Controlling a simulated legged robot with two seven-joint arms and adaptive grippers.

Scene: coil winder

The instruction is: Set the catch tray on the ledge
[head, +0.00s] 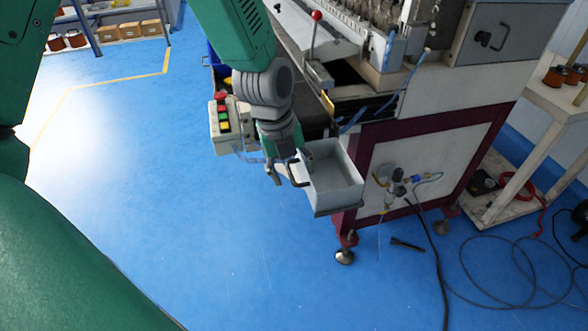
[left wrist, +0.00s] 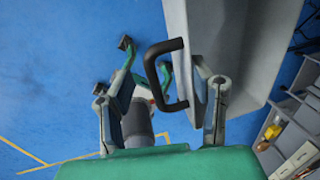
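The catch tray (head: 337,182) is a grey open box at the near corner of the machine in the head view. A dark bar handle sticks out from its left side. The tray fills the upper right of the left wrist view (left wrist: 238,40). My left gripper (head: 290,168) is at the handle side of the tray. In the left wrist view its fingers (left wrist: 160,108) stand apart, with the black handle (left wrist: 165,75) between them and a gap at the left finger. The right finger overlaps the tray wall. I cannot tell what supports the tray or which part is the ledge.
The coil winder (head: 430,130) stands behind the tray, with a maroon frame. A control box (head: 228,125) with coloured buttons is left of my left gripper. A valve with hoses (head: 398,185) is right of the tray. A cable (head: 440,270) lies on the floor. Blue floor is clear at front left.

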